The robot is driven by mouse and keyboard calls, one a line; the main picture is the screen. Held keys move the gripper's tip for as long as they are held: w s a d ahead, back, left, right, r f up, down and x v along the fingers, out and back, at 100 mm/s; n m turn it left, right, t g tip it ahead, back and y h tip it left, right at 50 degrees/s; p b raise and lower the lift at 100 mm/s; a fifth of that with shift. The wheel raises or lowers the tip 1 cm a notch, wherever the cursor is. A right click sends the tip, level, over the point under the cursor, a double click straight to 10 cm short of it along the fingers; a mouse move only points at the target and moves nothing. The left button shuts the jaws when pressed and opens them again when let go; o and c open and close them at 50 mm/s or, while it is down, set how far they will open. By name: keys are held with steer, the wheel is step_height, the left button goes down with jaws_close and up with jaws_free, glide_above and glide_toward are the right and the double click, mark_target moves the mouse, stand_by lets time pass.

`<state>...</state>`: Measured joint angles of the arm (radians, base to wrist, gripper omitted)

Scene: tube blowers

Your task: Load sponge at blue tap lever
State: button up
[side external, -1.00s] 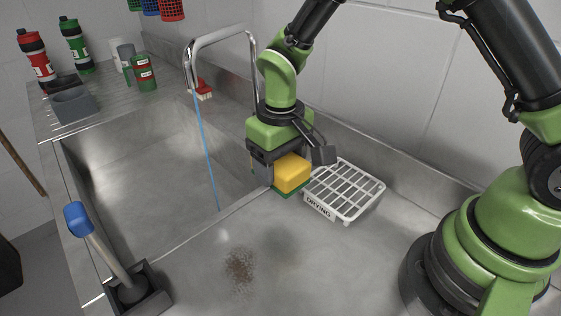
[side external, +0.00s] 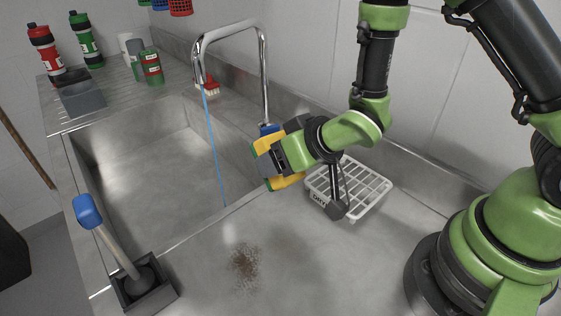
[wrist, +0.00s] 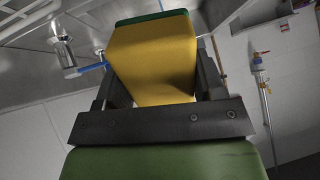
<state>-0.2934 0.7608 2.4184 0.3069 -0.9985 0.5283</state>
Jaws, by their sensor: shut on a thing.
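My gripper (side external: 277,163) is shut on a yellow sponge (wrist: 152,62) with a green scouring side. It holds the sponge in the air and points left toward the sink. Yellow parts of the sponge show in the side view (side external: 287,183), partly hidden by the fingers. The blue tap lever (side external: 268,129) is at the foot of the chrome tap (side external: 264,85), just behind and above the gripper. In the wrist view the lever (wrist: 92,68) appears left of the sponge; I cannot tell if they touch. A thin blue stream (side external: 215,150) falls from the spout.
A white drying rack (side external: 376,190) stands right of the gripper. A brown stain (side external: 243,263) marks the front counter. A blue-tipped handle (side external: 88,211) rises at the front left. The sink basin (side external: 135,175) is empty; bottles (side external: 85,35) stand on the back-left drainboard.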

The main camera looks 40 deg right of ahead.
steer(key=shift+r, duration=0.15)
steer(key=shift+w+a, duration=0.1)
steer(key=shift+w, duration=0.2)
steer(key=w+a+f, duration=0.1)
steer(key=w, duration=0.5)
steer(key=w+a+f, duration=0.1)
steer(key=w+a, duration=0.1)
steer(key=w, duration=0.5)
steer(key=shift+a+f, duration=0.15)
steer(key=shift+f, duration=0.2)
steer(key=shift+s, duration=0.1)
steer(key=s+d, duration=0.2)
steer(key=s, duration=0.5)
steer(key=shift+s, duration=0.35)
stand_by(1.0)
stand_by(0.3)
steer(key=shift+v, duration=3.2)
